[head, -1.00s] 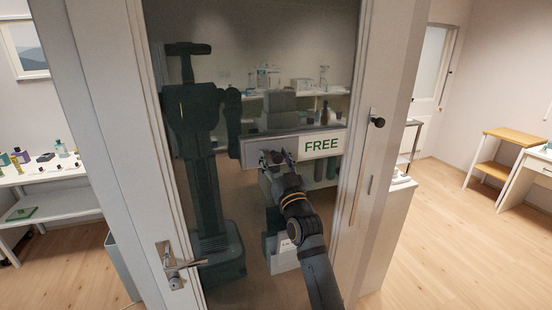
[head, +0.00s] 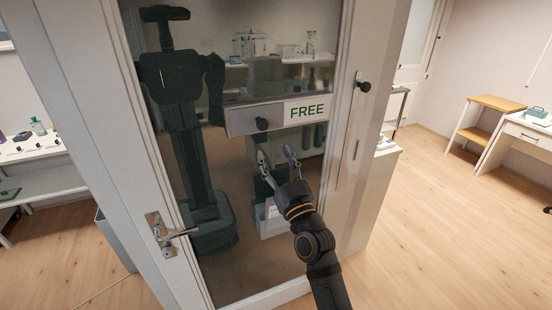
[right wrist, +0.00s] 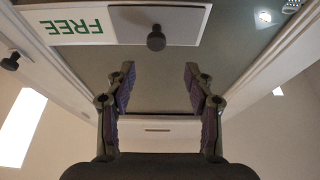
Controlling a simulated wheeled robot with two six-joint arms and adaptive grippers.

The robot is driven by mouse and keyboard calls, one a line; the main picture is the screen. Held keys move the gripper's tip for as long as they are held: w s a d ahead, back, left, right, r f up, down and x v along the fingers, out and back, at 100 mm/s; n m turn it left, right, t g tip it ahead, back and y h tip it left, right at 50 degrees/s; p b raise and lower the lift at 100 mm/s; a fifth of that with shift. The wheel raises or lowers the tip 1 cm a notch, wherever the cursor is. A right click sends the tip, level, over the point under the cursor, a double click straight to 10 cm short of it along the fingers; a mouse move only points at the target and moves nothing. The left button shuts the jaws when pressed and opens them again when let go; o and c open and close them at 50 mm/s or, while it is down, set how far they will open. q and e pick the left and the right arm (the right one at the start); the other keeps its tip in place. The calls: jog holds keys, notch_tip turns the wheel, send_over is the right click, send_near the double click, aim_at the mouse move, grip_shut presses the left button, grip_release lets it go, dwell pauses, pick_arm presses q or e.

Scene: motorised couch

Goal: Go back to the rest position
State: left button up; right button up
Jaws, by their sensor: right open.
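My right gripper (head: 278,163) is open and empty in front of the glass door, below the sliding sign. In the right wrist view my right gripper (right wrist: 157,85) shows its two fingers apart with nothing between them. The sign panel (head: 290,115) reads FREE in green and has a dark round knob (head: 262,124) at its left part. The sign panel also shows in the right wrist view (right wrist: 120,22), upside down, with the knob (right wrist: 156,38) beyond the fingertips and apart from them. My left gripper is not in view.
The glass door (head: 270,262) has a white frame and a metal lever handle (head: 168,232) at left. A dark knob (head: 363,86) sits on the right frame. A shelf (head: 40,158) with small items stands at left. Open wooden floor (head: 440,230) lies at right.

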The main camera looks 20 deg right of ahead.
jog(key=shift+f, duration=0.1)
dwell(0.3)
notch_tip(320, 180, down, 29)
jog(key=w+g, duration=0.2)
jog(key=g, duration=0.4)
jog(key=s+f+g, duration=0.3)
jog(key=s+f, duration=0.1)
jog(key=f, duration=0.6)
jog(key=s+f+g, duration=0.2)
jog(key=s+f, duration=0.2)
jog(key=f, duration=0.6)
jog(key=s+d+f+g, duration=0.2)
jog(key=s+f, duration=0.6)
jog(key=s+d+f+g, duration=0.2)
jog(key=s+f+g, duration=0.1)
jog(key=s+f, duration=0.5)
jog(key=s+d+f+g, duration=0.1)
jog(key=s+f, duration=0.2)
jog(key=s, duration=0.5)
jog(key=s+d+f+g+h, duration=0.1)
jog(key=s+f+g, duration=0.1)
jog(key=s, duration=0.6)
jog(key=s+d+f+g, duration=0.2)
jog(key=s+f, duration=0.2)
jog(key=s, duration=0.4)
jog(key=shift+s+f+h, duration=0.2)
jog(key=shift+s+h, duration=0.1)
